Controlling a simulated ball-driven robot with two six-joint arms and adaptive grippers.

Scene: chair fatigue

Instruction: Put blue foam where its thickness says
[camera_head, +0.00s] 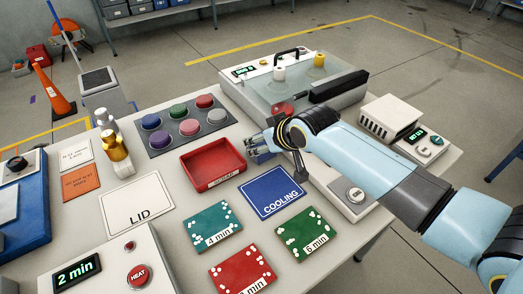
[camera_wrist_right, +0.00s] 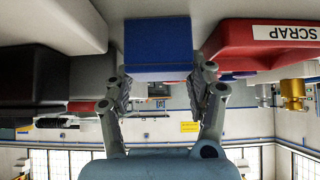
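The blue foam (camera_wrist_right: 158,42) is a solid blue block between the two fingertips of my right gripper (camera_wrist_right: 160,88) in the wrist view. In the head view my right gripper (camera_head: 262,143) is just right of the red scrap tray, with a bit of blue at its fingers. The fingers stand apart beside the block; I cannot tell whether they press on it. Marked mats lie in front: teal "4 min" (camera_head: 213,228), green "6 min" (camera_head: 304,236), a red minute mat (camera_head: 242,271) with its number partly cut off, and blue "COOLING" (camera_head: 272,193). My left gripper is not in view.
The red scrap tray (camera_head: 213,164) is left of the gripper. A white "LID" mat (camera_head: 137,206) and a heater box reading "2 min" (camera_head: 107,268) are at left. A large clear-lidded machine (camera_head: 293,82) stands behind. Coloured discs sit in a grey holder (camera_head: 158,139).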

